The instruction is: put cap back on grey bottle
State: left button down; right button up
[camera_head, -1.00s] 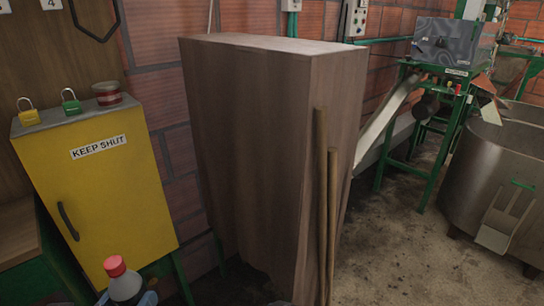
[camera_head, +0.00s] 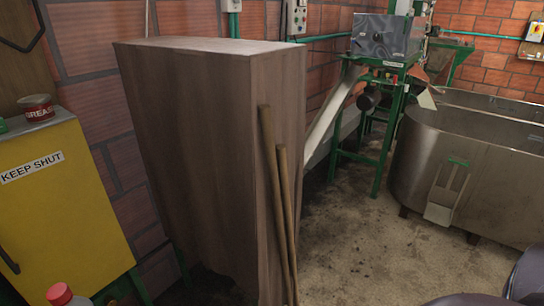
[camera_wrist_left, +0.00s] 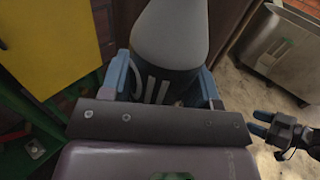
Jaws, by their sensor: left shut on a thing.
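My left gripper (camera_wrist_left: 163,82) is shut on the grey bottle (camera_wrist_left: 170,35), its blue fingers on either side of the body. The bottle's top is out of the left wrist view. In the head view a red cap (camera_head: 60,294) shows at the bottom left edge, on top of the bottle; whether it is screwed tight cannot be told. The left gripper is below the head view's frame. My right gripper (camera_wrist_left: 261,123) shows small at the right of the left wrist view, apart from the bottle; its opening is unclear.
A yellow "KEEP SHUT" cabinet (camera_head: 60,215) with a grease tin (camera_head: 37,107) on top stands at left. A tall wooden cabinet (camera_head: 190,150) with two poles (camera_head: 272,180) leaning on it is ahead. A metal tank (camera_head: 480,165) is at right. The floor (camera_head: 370,240) between is clear.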

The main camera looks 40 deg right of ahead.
dwell(0.3)
pick_arm(q)
jog(key=shift+w+a+n+t+y, duration=0.3)
jog(key=shift+a+y, duration=0.1)
jog(key=s+a+f+n+t+y, duration=0.1)
jog(key=a+n+t+y, duration=0.2)
jog(key=a+n+y, duration=0.4)
jog(key=a+y, duration=0.3)
jog(key=a, duration=0.4)
jog(key=shift+a+t+y, duration=0.3)
jog(key=shift+y, duration=0.1)
